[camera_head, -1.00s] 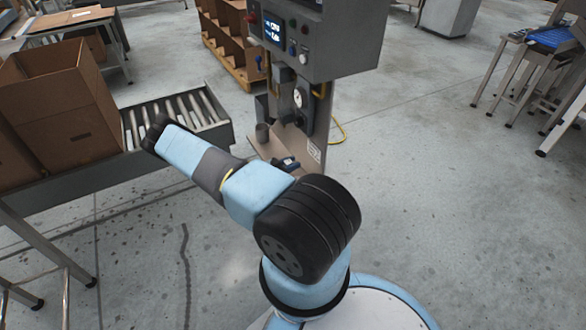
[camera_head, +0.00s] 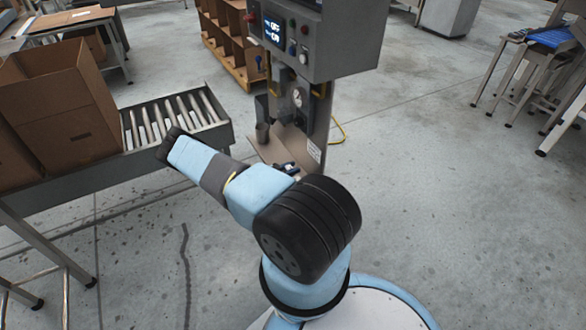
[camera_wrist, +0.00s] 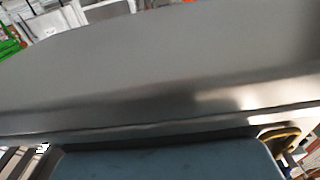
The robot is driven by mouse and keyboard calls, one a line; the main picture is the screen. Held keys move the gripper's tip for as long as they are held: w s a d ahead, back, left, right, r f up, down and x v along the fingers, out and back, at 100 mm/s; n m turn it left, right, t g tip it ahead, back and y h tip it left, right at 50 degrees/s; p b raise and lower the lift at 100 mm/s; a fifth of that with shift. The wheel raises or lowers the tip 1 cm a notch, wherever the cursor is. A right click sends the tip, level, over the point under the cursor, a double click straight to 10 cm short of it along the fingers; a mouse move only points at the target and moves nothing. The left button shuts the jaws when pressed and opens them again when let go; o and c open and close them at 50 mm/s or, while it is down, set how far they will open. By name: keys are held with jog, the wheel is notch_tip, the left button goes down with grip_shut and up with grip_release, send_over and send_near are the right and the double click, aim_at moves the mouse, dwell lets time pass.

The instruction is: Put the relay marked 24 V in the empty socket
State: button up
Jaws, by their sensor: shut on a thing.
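In the head view my arm reaches up and left from my base, and its dark far end is beside the roller conveyor. No gripper fingers can be made out in either view. No relay, 24 V marking or empty socket can be made out. A small dark and pale-blue shape (camera_head: 287,167) shows just past my arm, at the foot of the grey machine (camera_head: 345,45); I cannot tell what it is. The wrist view is mostly a smooth grey metal surface (camera_wrist: 150,70), very close. A plain pale-blue slab (camera_wrist: 165,163) shows below it; I cannot tell what it is.
The grey machine has a lit display (camera_head: 274,29) and buttons, with a brown shelf (camera_head: 268,150) below. A roller conveyor (camera_head: 180,172) with a cardboard box (camera_head: 60,110) stands at left. A wooden rack (camera_head: 230,50) is behind.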

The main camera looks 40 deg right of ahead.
jog(key=o, duration=1.1)
